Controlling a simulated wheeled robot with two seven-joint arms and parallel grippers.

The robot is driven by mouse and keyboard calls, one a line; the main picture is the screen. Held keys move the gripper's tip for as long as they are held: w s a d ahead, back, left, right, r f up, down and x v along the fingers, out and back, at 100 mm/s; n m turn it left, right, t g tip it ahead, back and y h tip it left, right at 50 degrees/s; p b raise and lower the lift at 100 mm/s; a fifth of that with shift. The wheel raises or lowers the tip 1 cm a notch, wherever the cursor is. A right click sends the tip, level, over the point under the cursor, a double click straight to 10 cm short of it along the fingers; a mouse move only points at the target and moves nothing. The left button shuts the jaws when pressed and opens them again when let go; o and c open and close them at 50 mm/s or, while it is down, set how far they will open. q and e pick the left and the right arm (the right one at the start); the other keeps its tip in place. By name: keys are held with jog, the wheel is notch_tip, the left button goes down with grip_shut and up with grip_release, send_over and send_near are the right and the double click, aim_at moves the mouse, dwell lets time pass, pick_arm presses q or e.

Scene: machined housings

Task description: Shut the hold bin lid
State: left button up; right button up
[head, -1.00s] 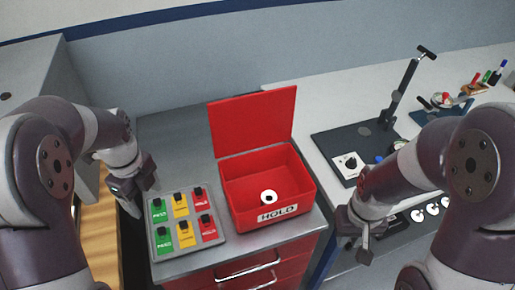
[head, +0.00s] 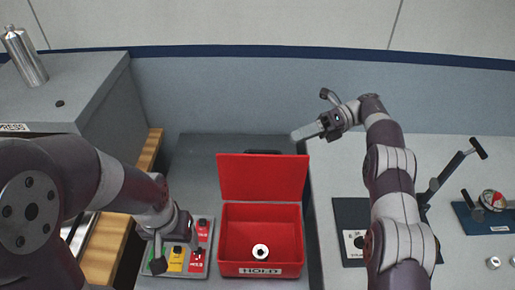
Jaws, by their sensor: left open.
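The red hold bin (head: 261,270) stands on the grey cabinet top, with a white HOLD label on its front. Its lid (head: 262,178) is open and stands up at the back edge. A white ring-shaped part (head: 260,250) lies inside the bin. My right gripper (head: 312,116) is raised above and to the right of the lid's top right corner, its fingers apart and empty, not touching the lid. My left gripper (head: 176,257) is open over the button panel, left of the bin.
The button panel (head: 206,238) with green, yellow and red labels is partly hidden by my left arm. A lever fixture (head: 452,172) stands on the right bench. A metal cylinder (head: 24,55) stands on the grey press housing at the upper left.

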aim_at(260, 152)
jog(key=p+x, duration=0.5)
jog(key=x, duration=0.5)
jog(key=shift+a+r, duration=0.15)
jog(key=shift+a, duration=0.1)
jog(key=shift+s+a+p, duration=0.15)
jog(key=shift+a+p, duration=0.15)
jog(key=shift+p, duration=0.1)
jog(key=shift+f, duration=0.35)
jog(key=shift+a, duration=0.1)
grip_shut()
